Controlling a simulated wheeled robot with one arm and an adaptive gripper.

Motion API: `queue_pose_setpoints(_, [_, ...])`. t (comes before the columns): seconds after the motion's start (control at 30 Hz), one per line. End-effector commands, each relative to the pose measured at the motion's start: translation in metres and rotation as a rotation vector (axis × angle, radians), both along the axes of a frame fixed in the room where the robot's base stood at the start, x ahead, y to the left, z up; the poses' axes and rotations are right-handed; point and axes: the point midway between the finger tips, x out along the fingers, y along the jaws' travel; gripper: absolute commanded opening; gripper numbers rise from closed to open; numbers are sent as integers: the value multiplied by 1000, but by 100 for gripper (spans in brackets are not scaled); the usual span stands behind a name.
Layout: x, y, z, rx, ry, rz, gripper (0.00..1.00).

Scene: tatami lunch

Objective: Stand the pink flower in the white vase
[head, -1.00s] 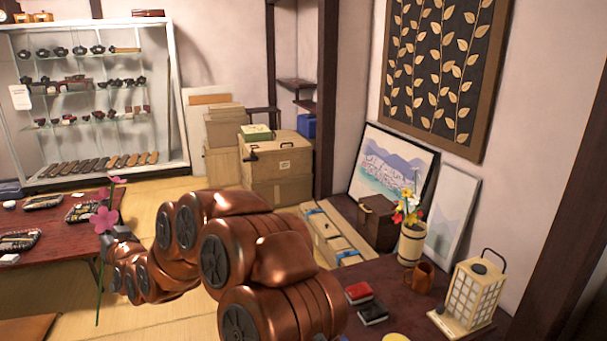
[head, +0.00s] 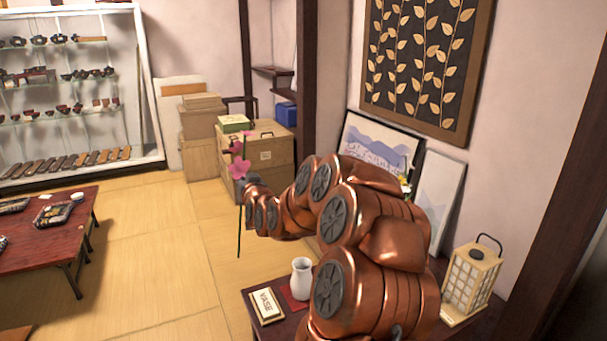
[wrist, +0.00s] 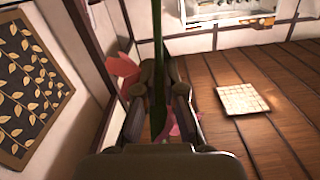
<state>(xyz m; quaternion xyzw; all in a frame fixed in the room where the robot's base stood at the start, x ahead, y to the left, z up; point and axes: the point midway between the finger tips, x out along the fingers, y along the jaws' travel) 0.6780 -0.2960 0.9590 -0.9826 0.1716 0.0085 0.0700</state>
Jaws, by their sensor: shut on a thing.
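The pink flower (head: 239,168) is held upright in the head view, its long green stem hanging down in free air. My gripper (head: 250,182) is shut on the stem just below the bloom. In the wrist view the green stem (wrist: 159,50) runs between my gripper's fingers (wrist: 159,85), with pink patches beside them. The white vase (head: 301,280) stands upright on the dark low table at bottom centre. The flower is apart from the vase, to its left and higher in the picture. My arm hides the table to the right of the vase.
A lantern (head: 472,280) stands at right. A red low table (head: 45,240) is at left. Open tatami floor (head: 160,260) lies between the tables.

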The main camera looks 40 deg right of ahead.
Motion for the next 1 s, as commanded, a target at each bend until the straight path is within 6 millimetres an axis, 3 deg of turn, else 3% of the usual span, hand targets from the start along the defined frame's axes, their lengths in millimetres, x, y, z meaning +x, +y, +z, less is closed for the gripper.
queue_pose_setpoints(0.03, [-13, -24, 1, -15, 6, -33, 0])
queue_pose_setpoints(0.2, [-54, -87, 5, -63, 35, -116, 0])
queue_pose_setpoints(0.4, [-88, -131, 5, -100, 67, -176, 0])
queue_pose_setpoints(0.6, [-100, -144, 6, -113, 78, -195, 0])
queue_pose_setpoints(1.0, [-100, -145, -8, -113, 76, -196, 0])
